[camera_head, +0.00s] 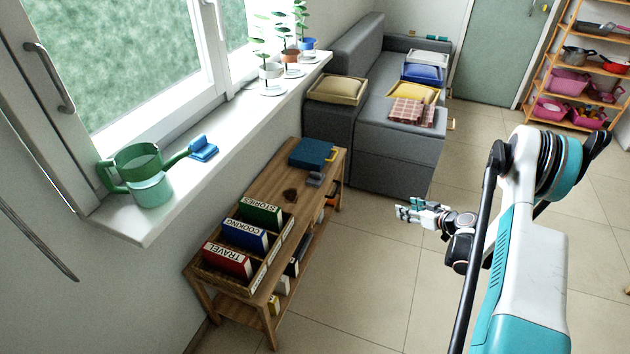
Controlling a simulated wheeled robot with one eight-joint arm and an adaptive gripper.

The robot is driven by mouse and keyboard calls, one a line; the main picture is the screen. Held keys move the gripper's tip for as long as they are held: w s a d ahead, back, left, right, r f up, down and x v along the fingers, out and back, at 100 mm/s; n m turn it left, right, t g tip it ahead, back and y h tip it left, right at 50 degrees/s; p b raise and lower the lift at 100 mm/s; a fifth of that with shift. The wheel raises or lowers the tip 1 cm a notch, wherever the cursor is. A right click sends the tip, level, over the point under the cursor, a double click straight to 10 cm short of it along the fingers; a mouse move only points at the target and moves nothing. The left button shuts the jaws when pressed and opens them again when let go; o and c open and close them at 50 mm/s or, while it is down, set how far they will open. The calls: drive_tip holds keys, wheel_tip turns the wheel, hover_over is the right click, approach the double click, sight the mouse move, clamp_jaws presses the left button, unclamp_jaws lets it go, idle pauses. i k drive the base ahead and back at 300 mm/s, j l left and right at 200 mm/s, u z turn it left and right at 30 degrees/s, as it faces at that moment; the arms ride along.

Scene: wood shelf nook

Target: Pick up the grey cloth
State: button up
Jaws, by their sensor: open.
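A small grey folded-looking piece (314,179) lies on the wooden bench, just in front of a blue box-like item (311,153). It may be the grey cloth, but it is too small to be sure. A pale grey item in a tray (428,58) lies at the far end of the grey sofa; I cannot tell whether it is cloth. My gripper (402,211) is open and empty, pointing left above the floor, to the right of the bench and apart from it. No cloth is near its fingers.
The bench (233,311) also holds a rack of books. The sofa (397,144) carries trays with coloured cushions and a checked cloth (410,112). A green watering can (148,178) and potted plants stand on the windowsill (215,170). The tiled floor between bench and arm is clear.

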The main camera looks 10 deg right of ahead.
sight(315, 179)
drive_tip(key=i+l, duration=0.1)
drive_tip(key=i, duration=0.35)
drive_tip(key=i+l+u, duration=0.1)
drive_tip(key=i, duration=0.35)
drive_tip(key=i+l, duration=0.15)
drive_tip(key=i, duration=0.3)
drive_tip(key=u, duration=0.05)
